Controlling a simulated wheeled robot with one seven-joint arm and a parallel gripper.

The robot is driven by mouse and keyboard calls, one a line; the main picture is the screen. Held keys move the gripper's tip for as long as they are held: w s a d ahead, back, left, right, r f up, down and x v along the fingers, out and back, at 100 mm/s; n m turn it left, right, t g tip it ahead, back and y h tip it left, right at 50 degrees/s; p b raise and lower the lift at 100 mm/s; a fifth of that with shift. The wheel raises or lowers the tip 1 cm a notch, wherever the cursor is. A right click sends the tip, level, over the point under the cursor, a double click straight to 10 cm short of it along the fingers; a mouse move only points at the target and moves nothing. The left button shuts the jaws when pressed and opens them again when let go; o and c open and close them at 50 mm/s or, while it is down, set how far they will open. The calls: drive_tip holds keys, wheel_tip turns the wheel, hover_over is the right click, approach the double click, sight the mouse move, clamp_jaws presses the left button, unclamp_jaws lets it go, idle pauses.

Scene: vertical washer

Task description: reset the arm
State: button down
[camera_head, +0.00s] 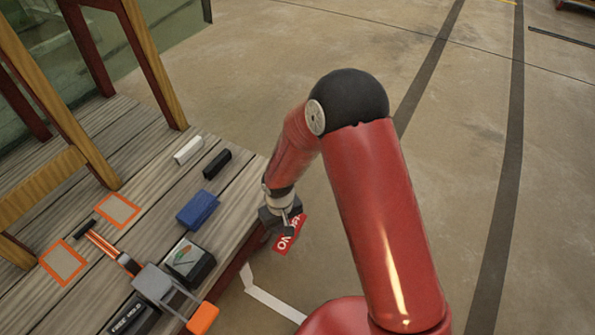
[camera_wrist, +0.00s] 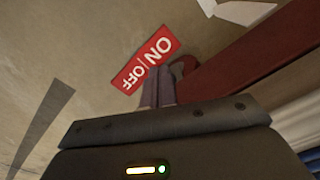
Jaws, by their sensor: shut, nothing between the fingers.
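My red arm reaches forward and bends down to the left in the head view. My gripper (camera_head: 288,228) is beside the right edge of the wooden table (camera_head: 225,215), pointing down. Its fingers show together in the wrist view (camera_wrist: 158,85), shut with nothing between them. A red ON/OFF sign (camera_head: 290,236) is right by the fingertips in the head view. It also shows just beyond the fingers in the wrist view (camera_wrist: 140,62). I cannot tell whether the fingers touch it.
The table holds a white block (camera_head: 188,150), a black block (camera_head: 217,163), a blue box (camera_head: 198,209), a dark box with a picture (camera_head: 188,262), and a grey clamp-like item with an orange end (camera_head: 203,318). Wooden posts stand at the left. Open floor (camera_head: 480,130) lies right.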

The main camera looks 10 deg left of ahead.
drive_tip(key=shift+r, duration=0.1)
drive_tip(key=d+r+m+t+p, duration=0.1)
drive_tip(key=d+r, duration=0.4)
drive_tip(key=r, duration=0.3)
drive_tip(key=w+d+r+m+t, duration=0.1)
drive_tip(key=d+r, duration=0.3)
drive_tip(key=r, duration=0.5)
drive_tip(key=d+r+m+t+p, duration=0.1)
drive_tip(key=d+r, duration=0.4)
drive_tip(key=r, duration=0.3)
drive_tip(key=s+d+r+m+t+p, duration=0.2)
drive_tip(key=s+d+r+m, duration=0.2)
drive_tip(key=s+d+r, duration=0.8)
drive_tip(key=s+r, duration=0.3)
drive_tip(key=s, duration=0.1)
drive_tip(key=shift+t, duration=0.3)
drive_tip(key=shift+w+a+r, duration=0.1)
